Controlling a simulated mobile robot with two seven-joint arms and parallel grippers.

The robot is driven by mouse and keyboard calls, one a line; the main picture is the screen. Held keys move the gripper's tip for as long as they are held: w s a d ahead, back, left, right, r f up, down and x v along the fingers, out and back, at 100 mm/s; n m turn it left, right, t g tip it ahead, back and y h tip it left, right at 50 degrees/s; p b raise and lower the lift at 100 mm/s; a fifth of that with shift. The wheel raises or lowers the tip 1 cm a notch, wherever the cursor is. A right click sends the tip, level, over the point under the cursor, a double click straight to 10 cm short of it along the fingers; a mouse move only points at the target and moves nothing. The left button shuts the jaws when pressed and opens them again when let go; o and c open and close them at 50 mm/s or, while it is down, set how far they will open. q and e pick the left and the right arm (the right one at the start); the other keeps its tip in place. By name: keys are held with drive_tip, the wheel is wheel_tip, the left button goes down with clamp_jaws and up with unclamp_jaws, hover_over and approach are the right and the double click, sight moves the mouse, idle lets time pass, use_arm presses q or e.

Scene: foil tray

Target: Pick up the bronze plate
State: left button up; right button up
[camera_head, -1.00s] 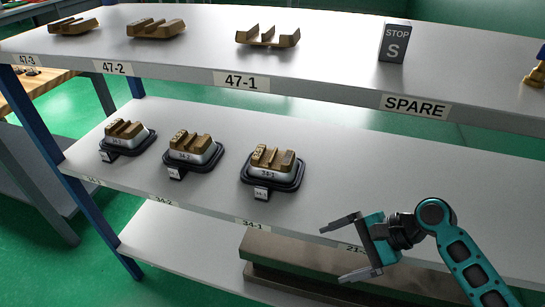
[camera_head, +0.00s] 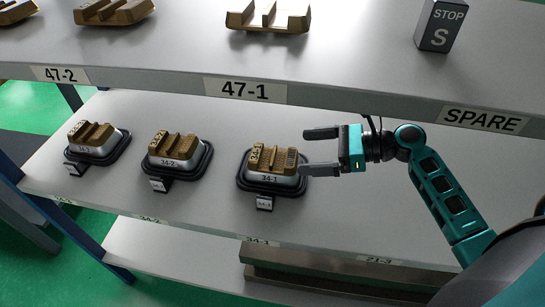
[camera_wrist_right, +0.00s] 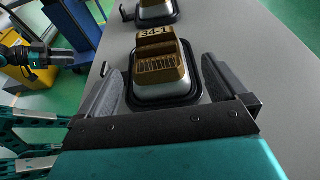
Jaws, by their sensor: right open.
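A bronze piece marked 34-1 (camera_head: 272,158) with raised ridges sits on a silver tray in a black base (camera_head: 246,186) on the middle shelf. Similar bronze pieces marked 34-2 (camera_head: 175,146) and the leftmost one (camera_head: 92,134) sit to its left. My right gripper (camera_head: 304,152) is open and empty, just right of the 34-1 piece, its fingers pointing left. In the right wrist view the 34-1 piece (camera_wrist_right: 160,66) lies ahead between the open fingers (camera_wrist_right: 162,72), apparently not gripped. My left gripper does not show in the head view.
The upper shelf (camera_head: 350,70) overhangs behind and holds bronze pieces (camera_head: 268,17) and a grey STOP block (camera_head: 440,25). The middle shelf is clear right of the 34-1 base. A long brown bar (camera_head: 330,265) lies on the shelf below.

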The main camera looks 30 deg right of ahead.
sight(274, 155)
drive_tip(key=x, duration=0.6)
drive_tip(key=shift+a, duration=0.5)
drive_tip(key=shift+s, duration=0.1)
drive_tip(key=c, duration=1.4)
drive_tip(key=shift+r, duration=0.15)
